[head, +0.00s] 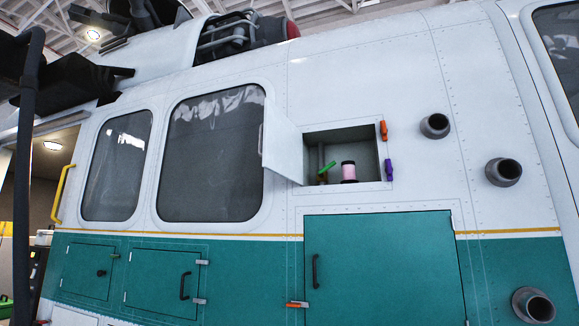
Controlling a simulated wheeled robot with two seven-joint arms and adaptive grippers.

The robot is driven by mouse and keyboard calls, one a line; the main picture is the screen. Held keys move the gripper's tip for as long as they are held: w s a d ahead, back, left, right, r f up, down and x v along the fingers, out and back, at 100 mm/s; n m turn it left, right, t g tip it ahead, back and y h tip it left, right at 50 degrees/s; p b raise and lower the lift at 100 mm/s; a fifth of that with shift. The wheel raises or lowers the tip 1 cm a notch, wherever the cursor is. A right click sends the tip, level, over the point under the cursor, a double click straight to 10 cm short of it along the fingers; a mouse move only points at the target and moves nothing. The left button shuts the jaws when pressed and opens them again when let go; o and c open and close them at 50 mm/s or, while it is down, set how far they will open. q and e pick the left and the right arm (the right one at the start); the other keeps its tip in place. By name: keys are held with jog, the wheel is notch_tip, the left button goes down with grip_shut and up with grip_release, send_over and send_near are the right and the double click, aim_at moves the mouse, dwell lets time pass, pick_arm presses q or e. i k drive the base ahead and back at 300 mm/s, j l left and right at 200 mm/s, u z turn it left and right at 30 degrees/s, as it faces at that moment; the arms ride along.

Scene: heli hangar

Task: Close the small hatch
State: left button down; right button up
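The small hatch (283,146) is a white door on the helicopter's side. It stands open, swung out to the left of its square compartment (370,151). Inside the compartment are a pink and black cylinder (348,172) and a green-handled part (327,172). An orange latch (383,131) and a purple latch (388,169) sit on the frame at the right edge of the opening. Neither of my grippers is in the head view.
A large green door (385,265) with a black handle is below the compartment and looks shut. Two smaller green doors (88,269) (163,281) are at lower left. Dark round pipes (435,126) stick out at right. A yellow handrail (63,193) is at far left.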

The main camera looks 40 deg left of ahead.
aim_at(280, 145)
jog(key=j, duration=1.1)
jog(key=i+j, duration=0.1)
jog(key=j, duration=1.05)
